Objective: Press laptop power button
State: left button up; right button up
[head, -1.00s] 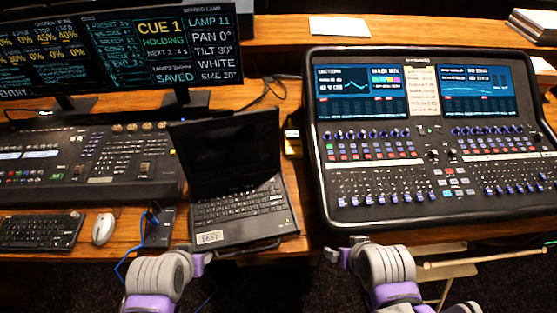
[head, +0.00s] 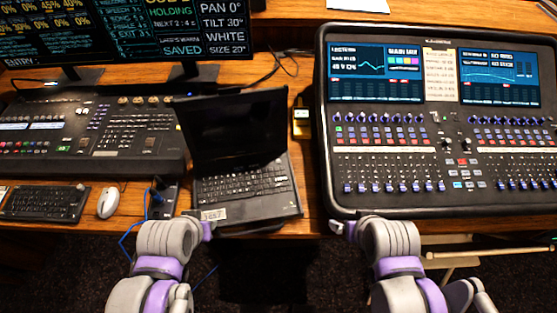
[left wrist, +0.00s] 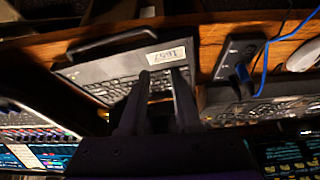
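The black laptop (head: 232,186) stands open at the desk's front edge, its screen (head: 235,130) dark. A pale label is on its front left corner. I cannot make out the power button. In the left wrist view the laptop (left wrist: 112,75) appears upside down, with its front handle and label visible. My left gripper (head: 208,229) is just in front of the laptop's front left corner. The left wrist view shows its two fingers (left wrist: 160,76) apart with nothing between them. My right gripper (head: 338,228) is at the desk edge below the mixing console; its finger opening is unclear.
A lighting desk (head: 85,167), keyboard (head: 45,203), white mouse (head: 107,202) and black box with a blue cable (head: 162,203) are on the left.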

pick_arm(q)
jog(key=shift+w, duration=0.1)
grip_shut()
dwell(1.3)
